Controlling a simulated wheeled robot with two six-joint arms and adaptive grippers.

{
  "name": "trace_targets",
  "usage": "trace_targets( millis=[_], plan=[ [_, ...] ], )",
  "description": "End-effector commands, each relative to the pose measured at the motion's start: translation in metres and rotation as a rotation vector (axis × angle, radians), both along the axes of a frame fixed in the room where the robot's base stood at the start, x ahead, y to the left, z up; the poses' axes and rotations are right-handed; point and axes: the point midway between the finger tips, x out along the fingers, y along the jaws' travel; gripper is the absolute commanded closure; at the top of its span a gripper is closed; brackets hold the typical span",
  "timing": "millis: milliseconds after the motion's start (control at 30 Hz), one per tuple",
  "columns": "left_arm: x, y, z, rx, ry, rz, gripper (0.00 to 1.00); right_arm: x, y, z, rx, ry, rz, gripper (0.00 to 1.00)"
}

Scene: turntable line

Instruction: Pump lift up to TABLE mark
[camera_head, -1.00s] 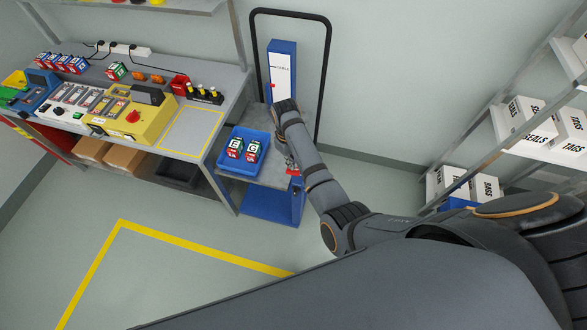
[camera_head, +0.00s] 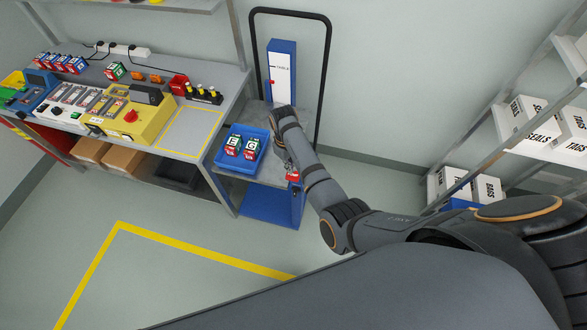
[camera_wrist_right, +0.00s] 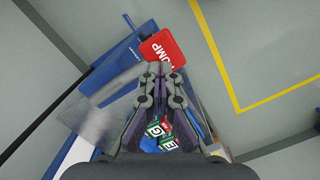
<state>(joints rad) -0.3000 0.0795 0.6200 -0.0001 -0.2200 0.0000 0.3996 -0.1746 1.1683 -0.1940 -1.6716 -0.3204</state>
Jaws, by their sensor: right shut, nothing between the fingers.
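The lift has a grey platform (camera_head: 235,180), a blue base (camera_head: 268,207) and a white scale (camera_head: 282,68) with a TABLE mark. A small red pointer (camera_head: 271,82) sits a little below that mark. The red PUMP pad (camera_wrist_right: 164,48) fills the top middle of the right wrist view; it partly shows in the head view (camera_head: 293,177). My right gripper (camera_wrist_right: 160,68) is shut and empty, its fingertips at the pad's near edge; I cannot tell if they press it. In the head view my right gripper (camera_head: 286,165) is partly hidden. My left gripper is not in view.
A blue tray (camera_head: 228,170) with blocks lettered E and G rides on the platform. The workbench (camera_head: 213,100) with a yellow-outlined area stands just left of the lift. A black frame (camera_head: 327,70) rises behind it. Shelves with white boxes (camera_head: 528,118) are at the right.

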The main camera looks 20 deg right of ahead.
Motion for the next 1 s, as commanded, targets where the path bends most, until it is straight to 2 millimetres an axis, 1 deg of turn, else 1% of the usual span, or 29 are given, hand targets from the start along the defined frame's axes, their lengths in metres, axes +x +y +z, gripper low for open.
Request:
trace_targets(
  millis=[33, 100, 167, 467, 567, 667, 900, 1000],
  plan=[
    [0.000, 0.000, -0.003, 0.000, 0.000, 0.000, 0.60, 0.009, 0.004, 0.002, 0.002, -0.006, 0.001, 1.00],
    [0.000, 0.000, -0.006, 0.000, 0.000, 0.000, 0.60, 0.016, 0.007, 0.004, 0.002, -0.006, 0.000, 1.00],
    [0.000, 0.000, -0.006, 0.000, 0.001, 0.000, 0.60, 0.019, 0.008, 0.005, 0.003, -0.004, 0.000, 1.00],
    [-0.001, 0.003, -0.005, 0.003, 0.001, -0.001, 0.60, 0.020, 0.009, 0.008, 0.003, -0.004, 0.000, 1.00],
    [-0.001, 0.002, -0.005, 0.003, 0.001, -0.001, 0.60, 0.021, 0.009, 0.015, 0.003, -0.005, 0.000, 1.00],
    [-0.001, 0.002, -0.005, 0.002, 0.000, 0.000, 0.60, 0.022, 0.010, 0.033, 0.004, -0.006, 0.000, 1.00],
    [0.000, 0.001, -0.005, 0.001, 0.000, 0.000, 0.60, 0.028, 0.012, 0.088, 0.002, -0.008, 0.000, 1.00],
    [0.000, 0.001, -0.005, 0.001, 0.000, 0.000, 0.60, 0.029, 0.013, 0.105, 0.003, -0.006, 0.000, 1.00]
  ],
)
